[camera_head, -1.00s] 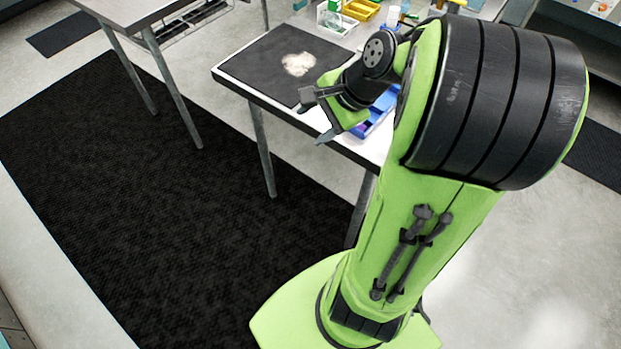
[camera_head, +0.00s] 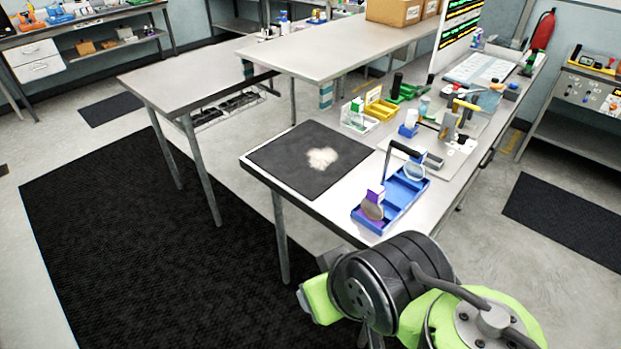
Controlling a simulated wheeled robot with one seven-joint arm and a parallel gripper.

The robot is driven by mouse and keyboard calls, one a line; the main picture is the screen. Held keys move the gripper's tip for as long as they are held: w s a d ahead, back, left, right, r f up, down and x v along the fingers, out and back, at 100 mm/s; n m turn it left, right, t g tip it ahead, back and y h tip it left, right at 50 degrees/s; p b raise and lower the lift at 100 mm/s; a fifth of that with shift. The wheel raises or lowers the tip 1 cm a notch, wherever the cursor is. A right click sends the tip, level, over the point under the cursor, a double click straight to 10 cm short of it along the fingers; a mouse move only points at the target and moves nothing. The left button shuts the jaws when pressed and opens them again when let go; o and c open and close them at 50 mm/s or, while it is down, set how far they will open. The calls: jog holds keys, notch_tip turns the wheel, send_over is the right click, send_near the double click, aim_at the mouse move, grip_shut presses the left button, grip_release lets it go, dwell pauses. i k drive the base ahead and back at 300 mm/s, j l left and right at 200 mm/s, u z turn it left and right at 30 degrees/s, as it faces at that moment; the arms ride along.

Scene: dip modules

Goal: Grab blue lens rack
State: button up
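The likely blue lens rack is a blue open tray (camera_head: 407,192) with compartments, at the near right corner of the light table. A black bar handle rises over it. A round lens piece with a purple and white block (camera_head: 373,203) stands at its near left end, and another round, clear lens piece (camera_head: 414,169) is at its far end. My green and black arm shows at the bottom of the head view, below and in front of the table corner. My gripper's fingers do not show, so their state is hidden.
A black mat (camera_head: 285,160) with a pale pile (camera_head: 322,158) lies left of the tray. Behind stand a white bin (camera_head: 358,122), a yellow bin (camera_head: 382,108) and a small blue holder (camera_head: 408,130). Open floor surrounds the table.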

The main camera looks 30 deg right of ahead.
aim_at(401, 193)
jog(key=z, duration=0.45)
jog(key=k+z, duration=0.15)
jog(key=z, duration=0.3)
jog(key=k+z, duration=0.1)
jog(key=z, duration=0.3)
jog(key=i+j+u, duration=0.2)
jog(key=i+u, duration=0.5)
jog(key=i+j, duration=0.05)
